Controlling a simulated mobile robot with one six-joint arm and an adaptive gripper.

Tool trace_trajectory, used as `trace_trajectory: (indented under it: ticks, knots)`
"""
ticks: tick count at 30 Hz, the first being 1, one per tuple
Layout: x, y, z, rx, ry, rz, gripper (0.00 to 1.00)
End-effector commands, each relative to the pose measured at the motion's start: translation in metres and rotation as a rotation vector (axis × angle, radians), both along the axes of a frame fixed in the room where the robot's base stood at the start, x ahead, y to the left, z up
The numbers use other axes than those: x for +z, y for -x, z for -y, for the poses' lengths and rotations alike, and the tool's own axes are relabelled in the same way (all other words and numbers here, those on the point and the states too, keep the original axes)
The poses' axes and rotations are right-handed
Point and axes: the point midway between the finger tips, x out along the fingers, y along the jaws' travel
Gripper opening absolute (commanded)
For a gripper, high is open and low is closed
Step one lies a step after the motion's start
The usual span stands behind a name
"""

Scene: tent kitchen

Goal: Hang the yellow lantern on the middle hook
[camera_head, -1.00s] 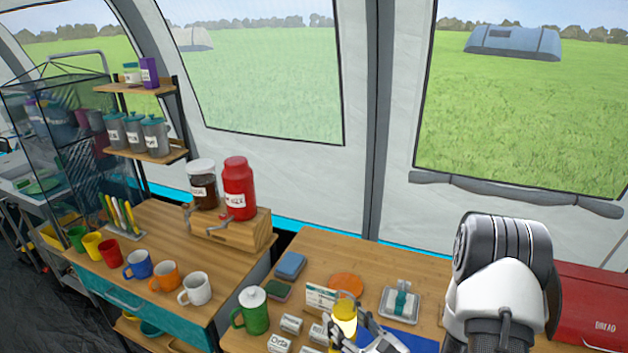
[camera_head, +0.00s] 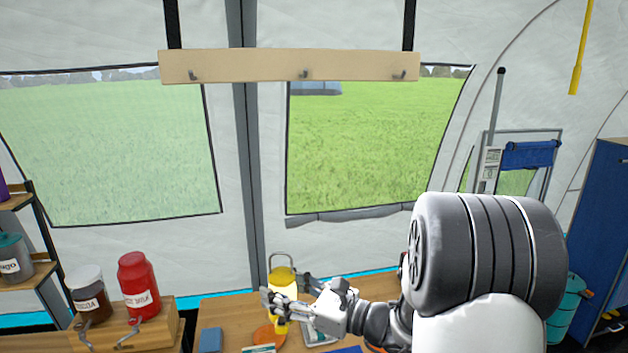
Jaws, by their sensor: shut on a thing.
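The yellow lantern (camera_head: 284,283) is upright with its wire handle standing up at the top. My gripper (camera_head: 278,300) is shut on the lantern's body from the right and partly covers its lower half. The lantern appears above the table, in front of the tent wall. A pale wooden board (camera_head: 250,66) hangs across the upper part of the view on two dark straps and carries three hooks. The middle hook (camera_head: 304,74) is bare, well above the lantern and slightly to its right. The left hook (camera_head: 193,75) and right hook (camera_head: 400,75) are bare too.
Below the lantern the wooden table (camera_head: 225,312) holds an orange disc (camera_head: 268,336) and a blue block (camera_head: 210,340). A red jar (camera_head: 138,285) and a dark jar (camera_head: 88,297) stand at the left. The space between lantern and board looks clear.

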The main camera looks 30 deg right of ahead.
Motion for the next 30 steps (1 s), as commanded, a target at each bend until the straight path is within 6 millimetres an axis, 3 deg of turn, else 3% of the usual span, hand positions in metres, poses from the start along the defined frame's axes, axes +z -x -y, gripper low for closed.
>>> trace_trajectory:
  ticks: [1, 3, 12, 15, 18, 21, 30]
  knots:
    - [0.043, 0.000, 0.008, 0.003, 0.007, 0.012, 0.04]
    - [0.083, 0.002, 0.015, 0.013, 0.008, 0.012, 0.04]
    - [0.249, 0.022, 0.041, 0.011, 0.006, 0.009, 0.04]
    - [0.293, 0.030, 0.045, -0.002, 0.003, 0.006, 0.04]
    - [0.324, 0.037, 0.048, -0.016, 0.001, 0.004, 0.04]
    - [0.344, 0.042, 0.050, -0.027, -0.001, 0.002, 0.04]
    - [0.353, 0.046, 0.051, -0.035, -0.005, 0.000, 0.04]
